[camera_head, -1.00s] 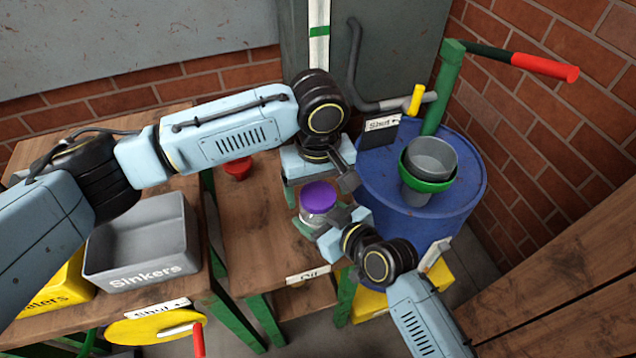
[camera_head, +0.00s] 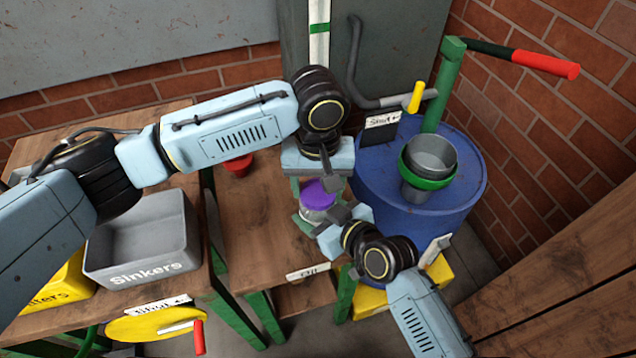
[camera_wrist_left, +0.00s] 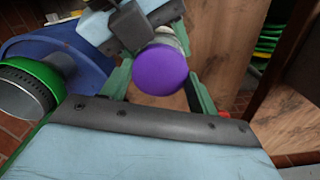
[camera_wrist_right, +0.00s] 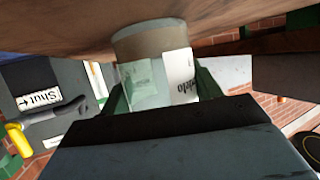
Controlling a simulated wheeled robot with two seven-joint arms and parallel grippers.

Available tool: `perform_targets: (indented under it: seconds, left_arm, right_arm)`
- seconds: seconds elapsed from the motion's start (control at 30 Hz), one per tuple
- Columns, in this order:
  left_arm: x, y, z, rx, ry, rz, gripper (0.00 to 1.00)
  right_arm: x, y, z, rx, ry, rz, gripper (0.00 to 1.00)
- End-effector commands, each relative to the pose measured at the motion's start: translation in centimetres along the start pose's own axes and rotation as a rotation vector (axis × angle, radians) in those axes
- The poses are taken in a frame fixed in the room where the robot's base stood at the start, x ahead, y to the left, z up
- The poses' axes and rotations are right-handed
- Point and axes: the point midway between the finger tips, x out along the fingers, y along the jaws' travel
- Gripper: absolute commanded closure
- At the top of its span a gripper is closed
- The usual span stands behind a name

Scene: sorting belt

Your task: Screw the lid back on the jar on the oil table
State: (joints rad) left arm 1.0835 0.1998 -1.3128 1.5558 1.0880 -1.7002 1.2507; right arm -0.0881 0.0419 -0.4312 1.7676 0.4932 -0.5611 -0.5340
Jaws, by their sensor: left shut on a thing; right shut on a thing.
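The clear jar (camera_head: 312,216) stands on the oil table (camera_head: 262,225), with the purple lid (camera_head: 318,193) at its top. Whether the lid is threaded on cannot be told. My left gripper (camera_head: 324,186) comes from above and is shut on the lid. In the left wrist view the lid (camera_wrist_left: 160,70) sits between its green fingers. My right gripper (camera_head: 333,216) comes from the front right and is shut on the jar's side. The right wrist view shows the jar's glass (camera_wrist_right: 158,80) and part of a white label between its fingers.
A red object (camera_head: 238,165) lies on the oil table, left of the jar. A grey Sinkers bin (camera_head: 150,265) is on the left table.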

Motion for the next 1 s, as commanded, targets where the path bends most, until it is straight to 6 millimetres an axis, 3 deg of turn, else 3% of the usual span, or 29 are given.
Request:
perform_targets:
  seconds: [0.2,0.47,0.5,0.63,1.0]
  left_arm:
    - [-0.02,0.02,-0.01,0.173,0.001,0.0,0.68]
    - [-0.02,0.03,-0.01,0.18,0.001,0.001,0.68]
    - [-0.02,0.03,-0.01,0.18,0.001,0.001,0.38]
    - [-0.02,0.03,-0.01,0.179,0.001,0.001,0.21]
    - [-0.72,0.07,-0.04,0.178,0.002,0.002,0.19]
  right_arm:
    - [0.0,0.01,0.05,0.0,-0.001,0.0,1.0]
    - [0.0,0.01,0.05,0.0,-0.001,0.0,1.0]
    - [0.0,0.01,0.05,0.0,-0.001,0.0,1.0]
    - [0.0,0.01,0.05,0.0,-0.001,0.0,1.0]
    - [0.0,0.0,0.05,0.0,-0.001,0.0,1.0]
